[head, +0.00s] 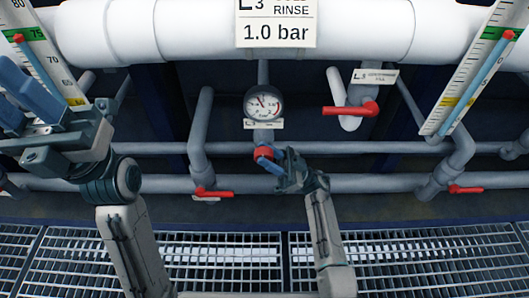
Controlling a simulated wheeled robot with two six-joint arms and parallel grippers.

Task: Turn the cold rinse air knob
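The red knob (263,153) sits on a grey pipe just below a round pressure gauge (263,104). A sign (276,24) above reads "RINSE" and "1.0 bar"; its top is cut off. My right gripper (264,165) is at the knob, its blue fingertips overlapping the knob's lower edge. I cannot tell whether they touch or grip it, as the fingers are small and overlap in this view. My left gripper (30,90) is raised at the far left, its blue fingers apart with nothing between them.
A red lever valve (352,109) with a tag is right of the gauge. Red levers (213,193) and (466,189) sit lower on the pipes. Scale tubes (470,70) stand at both sides. A white pipe (370,30) crosses the top; metal grating (420,262) lies below.

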